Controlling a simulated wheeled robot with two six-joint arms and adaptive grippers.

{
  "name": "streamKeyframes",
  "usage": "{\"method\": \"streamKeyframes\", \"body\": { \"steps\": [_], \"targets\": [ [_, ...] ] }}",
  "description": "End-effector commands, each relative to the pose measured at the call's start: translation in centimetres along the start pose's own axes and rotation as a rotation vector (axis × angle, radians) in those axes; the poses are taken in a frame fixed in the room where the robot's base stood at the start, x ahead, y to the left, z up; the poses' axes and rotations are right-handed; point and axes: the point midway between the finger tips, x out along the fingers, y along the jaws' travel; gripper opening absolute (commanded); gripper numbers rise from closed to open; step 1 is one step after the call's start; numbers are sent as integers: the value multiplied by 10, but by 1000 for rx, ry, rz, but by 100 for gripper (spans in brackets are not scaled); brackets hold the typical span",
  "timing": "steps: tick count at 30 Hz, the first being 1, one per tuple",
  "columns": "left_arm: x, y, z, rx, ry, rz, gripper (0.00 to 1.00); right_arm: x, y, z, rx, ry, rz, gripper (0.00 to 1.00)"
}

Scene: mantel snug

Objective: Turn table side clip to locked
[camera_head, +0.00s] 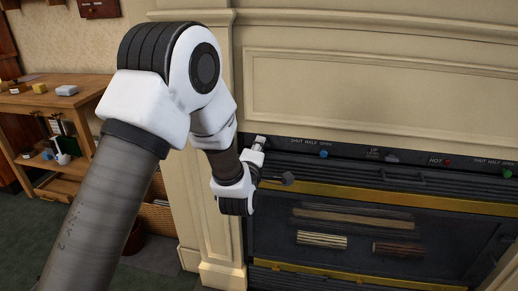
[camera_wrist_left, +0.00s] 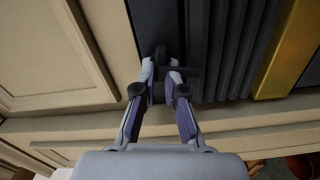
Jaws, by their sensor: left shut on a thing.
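My left gripper (camera_head: 258,145) reaches the left end of the dark labelled strip, beside the pale pilaster. In the left wrist view, the gripper (camera_wrist_left: 161,74) is shut on a small dark piece (camera_wrist_left: 159,87) between its fingertips. The fingers cover much of that piece, so I cannot read its position or confirm that it is the side clip. A dark bar with a rounded end (camera_head: 288,179) shows just right of the wrist in the head view. My right gripper is not in view.
The strip (camera_head: 345,152) has coloured knobs and SHUT HALF OPEN lettering. Below are dark slats (camera_wrist_left: 215,50) and a gold bar (camera_head: 370,194). Cream mantel panelling (camera_head: 380,95) stands above. A wooden table (camera_head: 30,98) with small objects stands at the left.

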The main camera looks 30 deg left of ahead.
Motion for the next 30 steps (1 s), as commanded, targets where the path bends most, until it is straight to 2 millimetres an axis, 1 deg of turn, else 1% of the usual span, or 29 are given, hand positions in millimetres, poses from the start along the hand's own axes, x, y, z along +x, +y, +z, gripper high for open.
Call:
{"method": "streamKeyframes", "body": {
  "steps": [1,6,12,27,28,29,30],
  "targets": [
    [0,-3,0,-29,-1,-2,0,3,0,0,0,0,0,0],
    [0,-3,0,-121,-1,-2,0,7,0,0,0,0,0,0],
    [0,-3,0,-181,-1,-2,0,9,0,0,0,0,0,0],
    [0,-3,0,-200,-1,-2,0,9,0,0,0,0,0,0],
    [0,-3,0,-200,-1,-2,21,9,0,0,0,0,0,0],
    [0,-3,0,-199,-1,-2,31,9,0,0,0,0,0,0],
    [0,-3,0,-199,-1,-2,35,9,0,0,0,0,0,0]
  ]
}}
